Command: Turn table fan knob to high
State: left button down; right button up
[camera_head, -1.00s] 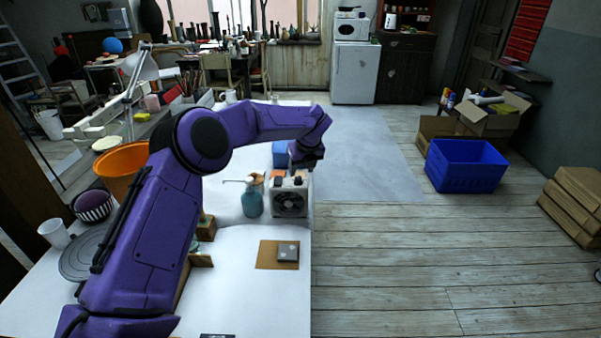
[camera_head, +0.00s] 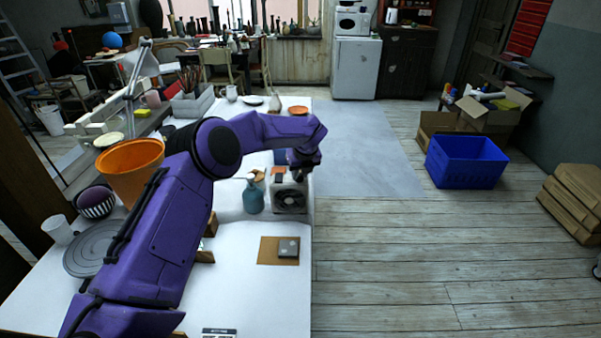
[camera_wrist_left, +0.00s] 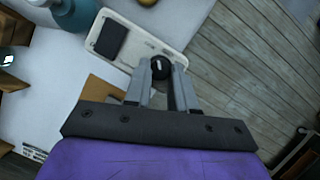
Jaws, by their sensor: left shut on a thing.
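The table fan (camera_head: 289,197) is a small white box with a dark round grille, standing near the right edge of the white table. My purple left arm reaches over the table, and my left gripper (camera_head: 298,172) is at the top of the fan. In the left wrist view the fan's pale top (camera_wrist_left: 137,38) shows a dark rectangular panel and a black round knob (camera_wrist_left: 160,66) with a light mark. The left gripper (camera_wrist_left: 161,72) has its two fingers on either side of this knob, shut on it. My right gripper is not in view.
A teal pump bottle (camera_head: 253,197) stands just left of the fan. A grey square item (camera_head: 288,247) lies on a brown board in front. An orange bucket (camera_head: 131,170) is at the left. The floor right of the table is clear up to a blue crate (camera_head: 465,162).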

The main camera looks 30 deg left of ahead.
pick_arm(q)
jog(key=shift+s+a+f+m+h+b, duration=0.15)
jog(key=shift+m+h+b, duration=0.15)
jog(key=shift+m+b, duration=0.55)
jog(key=m+t, duration=0.1)
jog(key=m, duration=0.2)
jog(key=shift+a+h, duration=0.1)
jog(key=shift+h, duration=0.3)
jog(key=m, duration=0.2)
jog(key=m+h, duration=0.1)
jog(key=m, duration=0.1)
jog(key=m+h, duration=0.1)
jog(key=m, duration=0.1)
jog(key=shift+a+t, duration=0.25)
jog(key=shift+t, duration=0.15)
jog(key=m+h, duration=0.1)
jog(key=m, duration=0.2)
jog(key=m+g+h+b, duration=0.1)
jog(key=m, duration=0.2)
jog(key=shift+a+m+h, duration=0.2)
jog(key=shift+m+h, duration=0.1)
jog(key=shift+m, duration=0.05)
jog(key=c, duration=0.9)
grip_release()
